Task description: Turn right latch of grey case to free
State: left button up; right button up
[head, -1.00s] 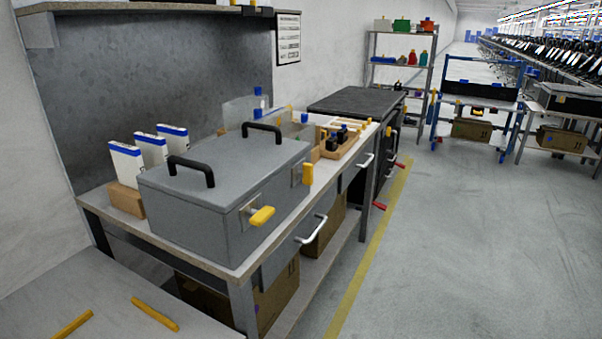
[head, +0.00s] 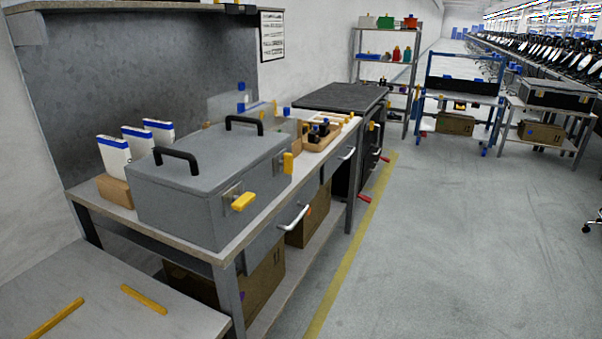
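The grey case (head: 180,205) sits closed on the workbench at the left of the head view, with two black handles on its lid. Two yellow latches are on its front face. The nearer, left latch (head: 243,202) sticks out sideways, tilted slightly up to the right. The farther, right latch (head: 288,163) stands upright near the case's far front corner. Neither of my grippers is in view.
The workbench (head: 225,251) has a white drawer handle (head: 294,218) jutting from its front. White-and-blue boxes (head: 136,141) stand behind the case, and a wooden tray (head: 322,135) lies beyond it. A table with yellow bars (head: 143,299) is at lower left.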

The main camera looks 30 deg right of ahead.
aim_at(287, 163)
jog(key=u, duration=0.05)
jog(key=k, duration=0.85)
jog(key=z, duration=0.95)
jog(key=i, duration=1)
jog(key=u, duration=0.5)
jog(key=i, duration=0.95)
jog(key=u, duration=0.9)
